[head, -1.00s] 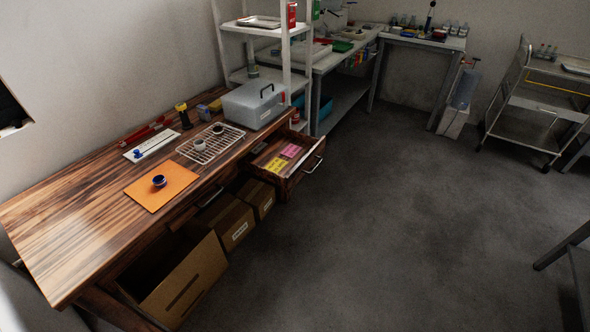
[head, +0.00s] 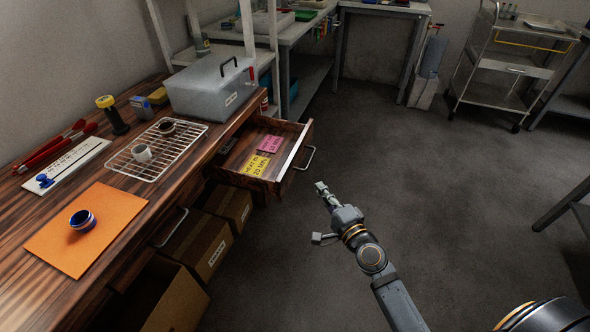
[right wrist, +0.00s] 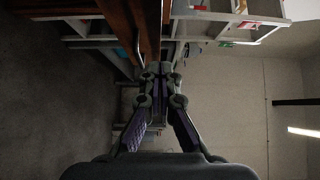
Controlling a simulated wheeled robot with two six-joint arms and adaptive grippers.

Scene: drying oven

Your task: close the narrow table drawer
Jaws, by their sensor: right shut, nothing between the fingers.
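The narrow table drawer (head: 292,171) stands pulled out from the front of the wooden table (head: 187,187). Yellow and pink labelled papers lie inside it. Its metal handle (head: 311,158) is on the drawer front, facing right. My right gripper (head: 320,187) is shut and empty. In the head view it is just right of and below the drawer handle, apart from it. In the right wrist view the closed fingers (right wrist: 160,68) point toward the wooden front, with the handle bar near their tips. My left gripper is not in view.
On the table are a grey box (head: 212,85), a wire rack (head: 158,152), an orange mat (head: 86,231) and a small blue-rimmed cup (head: 83,220). Cardboard boxes (head: 208,245) sit below the table. The floor to the right is clear up to a cart (head: 500,88).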

